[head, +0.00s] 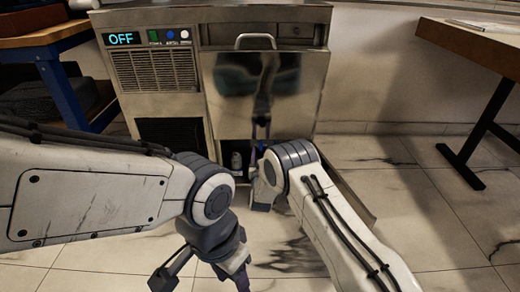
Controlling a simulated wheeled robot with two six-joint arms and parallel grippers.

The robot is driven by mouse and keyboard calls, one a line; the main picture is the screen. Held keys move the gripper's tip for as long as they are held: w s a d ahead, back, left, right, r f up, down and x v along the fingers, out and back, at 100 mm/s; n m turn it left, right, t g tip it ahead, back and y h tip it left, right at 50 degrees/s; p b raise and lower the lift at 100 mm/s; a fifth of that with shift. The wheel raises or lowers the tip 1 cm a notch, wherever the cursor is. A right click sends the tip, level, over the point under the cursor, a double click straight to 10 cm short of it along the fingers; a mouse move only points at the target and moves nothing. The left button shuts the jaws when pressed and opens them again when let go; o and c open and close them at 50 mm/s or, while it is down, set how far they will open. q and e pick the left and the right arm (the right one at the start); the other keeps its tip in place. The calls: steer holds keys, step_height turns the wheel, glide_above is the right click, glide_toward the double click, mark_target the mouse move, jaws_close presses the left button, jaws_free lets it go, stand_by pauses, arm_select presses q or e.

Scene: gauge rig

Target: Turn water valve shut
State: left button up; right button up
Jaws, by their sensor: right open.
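A steel machine (228,75) stands against the wall, its panel lit with the word OFF. At the foot of the machine, in a dark gap, a small grey rounded fitting (236,160) shows. A bluish part stands close to its right. I cannot tell which of these is the water valve or how it is turned. My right gripper (257,155) is open near this gap, largely hidden behind my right wrist. Whether it touches anything is unclear. My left gripper (202,279) hangs over the floor at the bottom, fingers spread, with nothing seen between them.
A wooden bench with blue legs (62,90) stands at the left. A table with a dark leg (482,125) stands at the right. The steel door (270,95) has a handle (255,38) on top. The marble floor (420,200) is clear at the right.

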mark_target(261, 142)
steer(key=w+b, duration=0.1)
steer(key=w, duration=0.1)
steer(key=w+b, duration=0.1)
steer(key=w, duration=0.1)
steer(key=shift+w+f, duration=0.2)
steer(key=shift+w, duration=0.15)
steer(key=shift+w+r+b, duration=0.2)
steer(key=shift+w+b, duration=0.3)
steer(key=shift+w, duration=0.3)
